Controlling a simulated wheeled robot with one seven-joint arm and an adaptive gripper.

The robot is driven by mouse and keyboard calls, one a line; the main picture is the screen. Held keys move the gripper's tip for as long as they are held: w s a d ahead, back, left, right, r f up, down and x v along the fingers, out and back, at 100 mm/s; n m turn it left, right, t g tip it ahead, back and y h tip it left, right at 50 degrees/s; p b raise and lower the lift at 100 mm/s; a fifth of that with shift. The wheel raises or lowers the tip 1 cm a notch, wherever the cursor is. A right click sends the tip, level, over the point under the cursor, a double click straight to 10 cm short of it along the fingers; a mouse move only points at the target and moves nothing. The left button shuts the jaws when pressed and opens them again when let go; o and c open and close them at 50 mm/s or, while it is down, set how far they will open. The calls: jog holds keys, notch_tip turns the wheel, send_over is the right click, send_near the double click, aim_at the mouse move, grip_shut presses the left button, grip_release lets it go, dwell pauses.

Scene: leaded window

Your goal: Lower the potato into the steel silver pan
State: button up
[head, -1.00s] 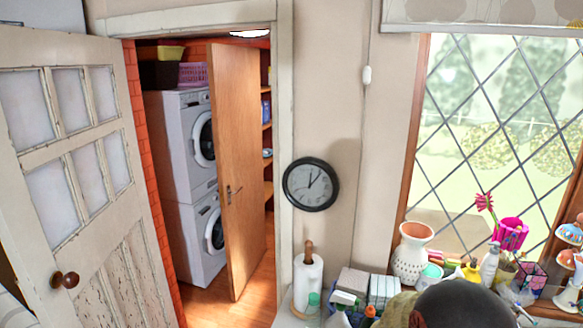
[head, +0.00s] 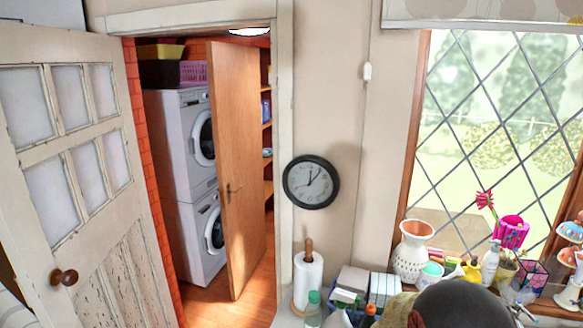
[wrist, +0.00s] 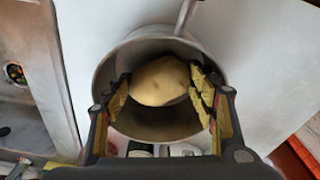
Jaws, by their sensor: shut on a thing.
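A pale yellow-brown potato (wrist: 160,82) lies between the fingers of my gripper (wrist: 162,90) in the wrist view. The yellow-padded fingers are closed in on its left and right sides. The steel silver pan (wrist: 107,68) is round and sits directly behind the potato from this camera; its rim surrounds the potato and fingertips in the picture. Its handle runs up from the far rim. I cannot tell how high the potato is above the pan's floor. The pan is not clearly seen in the head view.
A pale surface (wrist: 255,60) lies right of the pan, and a grey sink-like basin (wrist: 22,125) lies left. In the head view, a paper towel roll (head: 308,280), a white vase (head: 412,252) and several bottles crowd the counter by the window.

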jog(key=shift+f, duration=0.35)
dwell(0.3)
jog(key=o, duration=1.3)
jog(key=shift+c, duration=0.2)
notch_tip(320, 180, up, 12)
jog(key=s+f, duration=0.1)
jog(key=s+r+t+b, duration=0.2)
jog(key=s+r+b, duration=0.4)
jog(key=s, duration=0.4)
jog(key=s+r+t+b, duration=0.2)
jog(key=s+r+b, duration=0.4)
jog(key=s+r, duration=0.3)
jog(key=shift+s+r+n, duration=0.15)
jog(key=shift+s+n, duration=0.15)
jog(key=shift+s, duration=0.75)
